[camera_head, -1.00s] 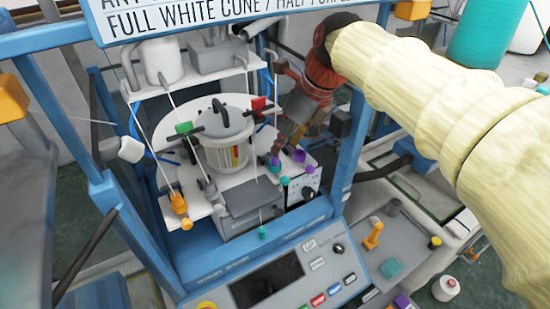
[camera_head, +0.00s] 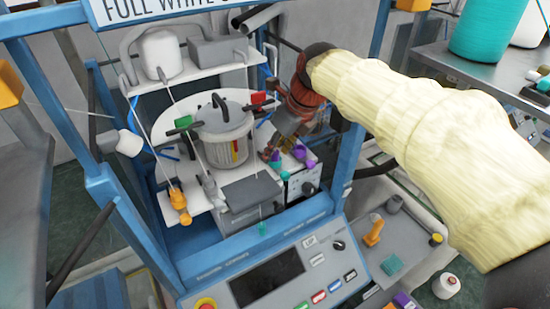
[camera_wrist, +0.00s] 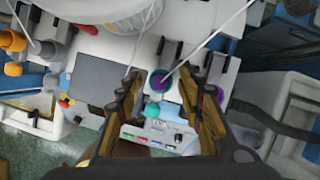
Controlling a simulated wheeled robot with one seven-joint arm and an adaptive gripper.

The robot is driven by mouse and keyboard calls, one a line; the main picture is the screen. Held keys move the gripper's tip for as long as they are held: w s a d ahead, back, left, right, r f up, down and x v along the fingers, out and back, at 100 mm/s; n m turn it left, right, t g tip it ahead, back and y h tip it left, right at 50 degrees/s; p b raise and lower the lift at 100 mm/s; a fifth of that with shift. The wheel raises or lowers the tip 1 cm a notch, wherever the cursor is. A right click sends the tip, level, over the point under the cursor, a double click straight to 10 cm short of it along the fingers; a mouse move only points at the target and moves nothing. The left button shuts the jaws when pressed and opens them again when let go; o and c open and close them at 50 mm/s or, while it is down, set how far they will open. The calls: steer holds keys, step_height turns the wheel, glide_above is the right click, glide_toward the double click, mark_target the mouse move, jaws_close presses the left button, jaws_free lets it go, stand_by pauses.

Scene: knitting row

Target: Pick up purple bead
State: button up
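Purple pieces (camera_head: 299,153) sit at the right end of the white shelf in the head view, close beside my gripper (camera_head: 277,147). A teal piece stands next to them. In the wrist view, a round purple-and-teal piece (camera_wrist: 161,82) lies between the fingertips of my gripper (camera_wrist: 160,88), with a thread running up from it. Another purple piece (camera_wrist: 213,92) shows by the right finger, partly hidden. The fingers are apart, and I see nothing clamped between them. I cannot tell which purple piece is the bead, or whether a finger touches it.
A lidded, ribbed container (camera_head: 225,140) stands left of my gripper. A grey box (camera_head: 250,193) is in front of the shelf. Blue frame posts (camera_head: 352,150) and taut threads surround the space. A control panel (camera_head: 270,275) lies below, with an orange spool (camera_head: 374,230) to its right.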

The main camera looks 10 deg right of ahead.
mark_target(276, 153)
steer(key=shift+c, duration=0.6)
steer(key=c, duration=0.7)
steer(key=shift+r, duration=0.1)
steer(key=shift+r, duration=0.55)
step_height(276, 153, up, 2)
steer(key=shift+r+p, duration=0.15)
steer(key=shift+p, duration=0.25)
steer(key=s+d, duration=0.8)
steer(key=s, duration=0.1)
steer(key=s+d, duration=0.3)
steer(key=s, duration=0.1)
steer(key=shift+s+d, duration=0.3)
steer(key=shift+d, duration=0.1)
